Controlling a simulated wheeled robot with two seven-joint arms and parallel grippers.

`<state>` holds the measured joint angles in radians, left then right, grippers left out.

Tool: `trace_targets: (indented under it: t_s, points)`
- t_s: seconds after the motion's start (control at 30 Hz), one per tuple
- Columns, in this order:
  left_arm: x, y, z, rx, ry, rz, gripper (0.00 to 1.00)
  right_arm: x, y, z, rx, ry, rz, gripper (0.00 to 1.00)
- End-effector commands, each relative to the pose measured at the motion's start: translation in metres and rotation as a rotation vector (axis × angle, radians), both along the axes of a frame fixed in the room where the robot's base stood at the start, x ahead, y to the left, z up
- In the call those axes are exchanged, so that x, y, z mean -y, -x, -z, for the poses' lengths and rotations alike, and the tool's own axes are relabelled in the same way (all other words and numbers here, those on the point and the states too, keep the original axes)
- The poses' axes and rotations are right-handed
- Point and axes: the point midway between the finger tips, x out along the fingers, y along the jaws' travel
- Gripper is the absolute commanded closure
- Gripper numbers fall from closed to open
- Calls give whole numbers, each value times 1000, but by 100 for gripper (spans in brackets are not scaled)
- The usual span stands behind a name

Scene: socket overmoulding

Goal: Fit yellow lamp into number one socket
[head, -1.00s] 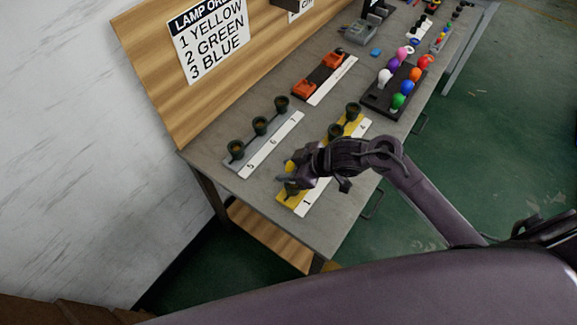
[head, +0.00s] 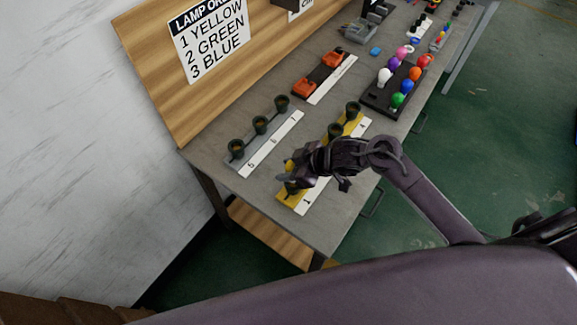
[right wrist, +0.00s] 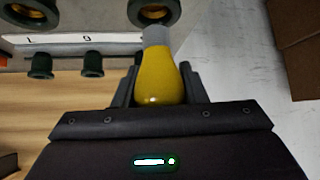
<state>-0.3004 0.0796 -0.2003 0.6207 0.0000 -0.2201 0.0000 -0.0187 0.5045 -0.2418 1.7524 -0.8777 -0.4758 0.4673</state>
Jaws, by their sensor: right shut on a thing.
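My right gripper (head: 296,175) is over the near end of the yellow socket strip (head: 285,197), by the white label 1 (head: 307,202). In the right wrist view it is shut on the yellow lamp (right wrist: 158,75). The lamp's grey base points away from the gripper, to the lower edge of a dark green socket (right wrist: 155,12). I cannot tell whether base and socket touch; the base does not look seated. My left gripper is out of view.
A grey strip (head: 236,161) with green sockets stands left of the yellow one. Farther back are orange parts (head: 303,88) and a black tray (head: 368,98) of coloured lamps. The lamp order sign (head: 210,40) hangs on the wooden back panel. Bare table lies around the strips.

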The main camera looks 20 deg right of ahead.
Motion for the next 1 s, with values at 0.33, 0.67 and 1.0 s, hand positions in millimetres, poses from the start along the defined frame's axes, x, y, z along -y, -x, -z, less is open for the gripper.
trace_targets:
  t_s: [0.33, 0.67, 1.0]
  points:
    - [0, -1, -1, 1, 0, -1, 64, 0, 0, -1, 0, 0, 1, 84]
    - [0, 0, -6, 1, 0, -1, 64, 0, 0, 0, 1, -1, 1, 84]
    - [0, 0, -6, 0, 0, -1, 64, 0, 0, 0, 1, -1, 1, 84]
